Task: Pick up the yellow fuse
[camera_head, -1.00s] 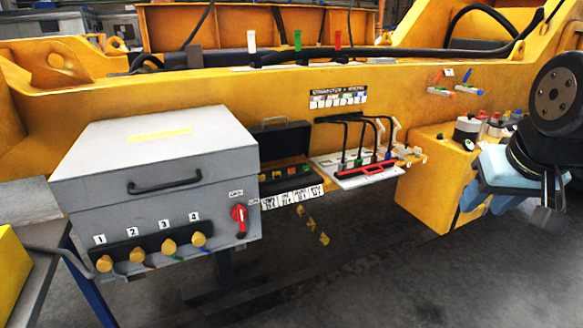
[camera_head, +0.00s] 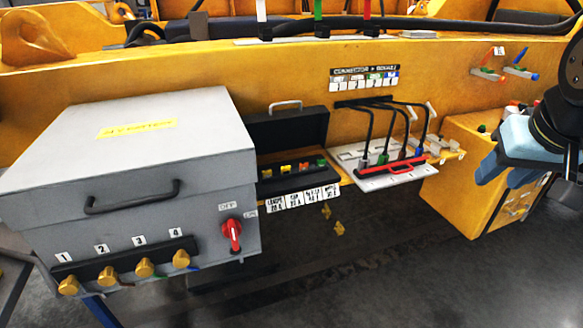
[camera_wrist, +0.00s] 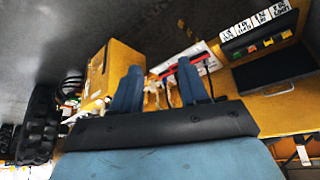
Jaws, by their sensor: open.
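The open black case (camera_head: 290,130) lies beside the grey box and holds a row of small coloured fuses. A yellow fuse (camera_head: 285,169) appears to sit in that row, between other small orange, red and green ones; they are too small to tell apart surely. The case also shows at the upper right of the wrist view (camera_wrist: 268,70). My gripper (camera_head: 505,172) has blue fingers and is at the right of the head view, well away from the case. In the wrist view my gripper (camera_wrist: 160,85) is open, its two fingers apart with nothing between them.
A grey box (camera_head: 130,160) with a red switch (camera_head: 232,235) and numbered yellow knobs stands left of the case. A white connector board (camera_head: 380,180) with black cables and a red handle lies right of it. A yellow block (camera_head: 465,185) stands near my gripper.

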